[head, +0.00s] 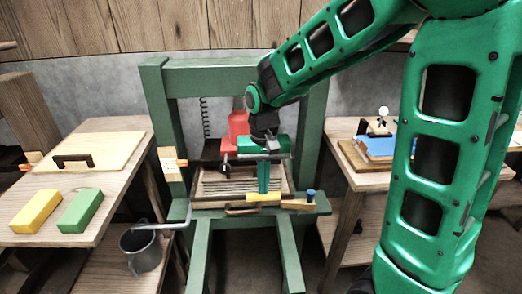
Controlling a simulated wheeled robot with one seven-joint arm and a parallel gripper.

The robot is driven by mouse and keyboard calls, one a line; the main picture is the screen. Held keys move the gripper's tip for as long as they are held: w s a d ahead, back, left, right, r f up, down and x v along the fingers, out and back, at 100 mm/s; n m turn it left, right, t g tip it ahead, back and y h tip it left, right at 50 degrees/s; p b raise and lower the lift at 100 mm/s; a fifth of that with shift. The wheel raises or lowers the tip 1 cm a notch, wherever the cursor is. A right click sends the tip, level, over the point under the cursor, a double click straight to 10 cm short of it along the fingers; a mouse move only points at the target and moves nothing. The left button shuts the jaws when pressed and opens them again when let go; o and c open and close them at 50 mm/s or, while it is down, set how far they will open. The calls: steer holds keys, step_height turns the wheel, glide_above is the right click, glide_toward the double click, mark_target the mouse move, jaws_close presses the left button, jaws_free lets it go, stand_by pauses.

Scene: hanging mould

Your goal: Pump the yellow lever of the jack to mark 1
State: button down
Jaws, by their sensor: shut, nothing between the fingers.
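The jack (238,126) shows as a red body inside a green frame, partly hidden by my arm. The yellow lever (264,197) lies roughly level at the front of the frame. My gripper (263,190) points down with green fingers shut and empty. Its tips are at the yellow lever in the picture; I cannot tell whether they touch it. A pale board (168,161) with an orange pointer (182,163) is on the frame's left post. Its marks are too small to read.
The left table holds a yellow block (36,211), a green block (80,211) and a wooden board with a dark handle (90,153). A grey mug (141,250) is below. The right table holds a blue item (378,147).

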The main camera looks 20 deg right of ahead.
step_height(320, 180, up, 11)
steer(key=shift+r, duration=0.15)
stand_by(0.4)
stand_by(2.9)
steer(key=shift+f, duration=6.7)
step_height(320, 180, up, 13)
steer(key=shift+r, duration=0.2)
steer(key=shift+f, duration=0.1)
